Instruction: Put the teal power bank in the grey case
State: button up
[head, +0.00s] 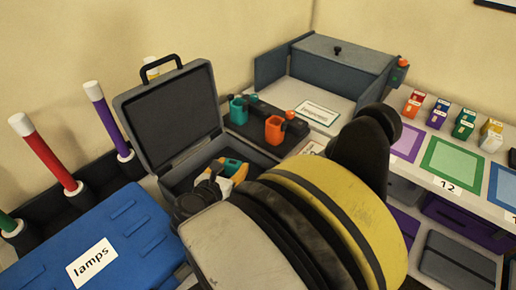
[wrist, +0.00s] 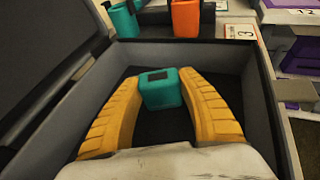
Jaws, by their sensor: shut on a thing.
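The teal power bank (wrist: 161,95) is a small block with a dark patch on top. The yellow fingers of my gripper (wrist: 160,84) are shut on it from both sides. In the head view the power bank (head: 232,166) and my gripper (head: 223,173) show small, partly hidden by my arm. The grey case (head: 170,182) stands open, its dark-lined lid tilted back on the left. In the wrist view the power bank is within the walls of the case (wrist: 258,100), over its dark floor. I cannot tell whether it touches the floor.
Behind the case, a teal holder (head: 237,110) and an orange holder (head: 274,130) stand on a dark base. A blue box labelled lamps (head: 130,235) is at left. A grey-blue bin (head: 345,55) stands at the back. Shelves with small coloured boxes (head: 464,123) are at right.

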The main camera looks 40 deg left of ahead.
jog(key=shift+f, duration=0.1)
jog(key=shift+f, duration=0.1)
jog(key=o, duration=1.2)
jog(key=shift+s+r+p, duration=0.2)
jog(key=shift+r+p, duration=0.05)
jog(key=shift+p, duration=0.05)
jog(key=p+v, duration=0.2)
jog(key=v, duration=0.5)
jog(key=shift+d, duration=0.1)
